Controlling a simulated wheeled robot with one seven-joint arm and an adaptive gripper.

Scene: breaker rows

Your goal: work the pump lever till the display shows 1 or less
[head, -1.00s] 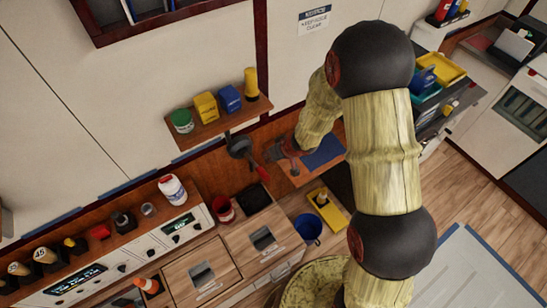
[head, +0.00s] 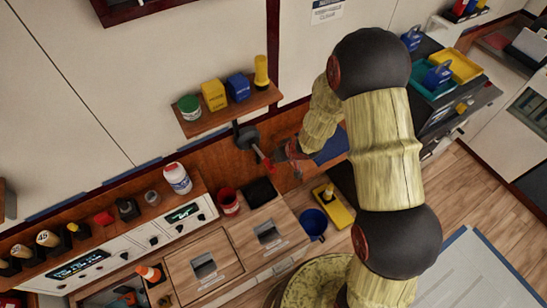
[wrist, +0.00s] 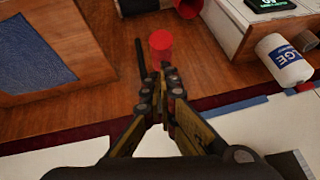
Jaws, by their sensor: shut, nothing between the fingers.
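The pump lever (head: 248,138) is a dark fixture on the wooden wall panel below the small shelf, with a red grip (head: 267,162) pointing down and right. In the wrist view, a red cylinder (wrist: 161,42), seemingly that grip, shows just beyond my fingertips. My gripper (head: 279,155) is shut and empty beside the red grip; it also shows in the wrist view (wrist: 162,72). I cannot tell whether it touches the grip. A small green-lit display (head: 183,213) is on the white console; its figure is too small to read. Part of a display (wrist: 266,3) shows in the wrist view.
A shelf (head: 225,113) with a green tub, yellow and blue boxes and a yellow bottle is above the lever. A red cup (head: 229,202), a white bottle (head: 177,179) and a blue mug (head: 312,224) stand nearby. A blue panel (wrist: 32,50) is left in the wrist view.

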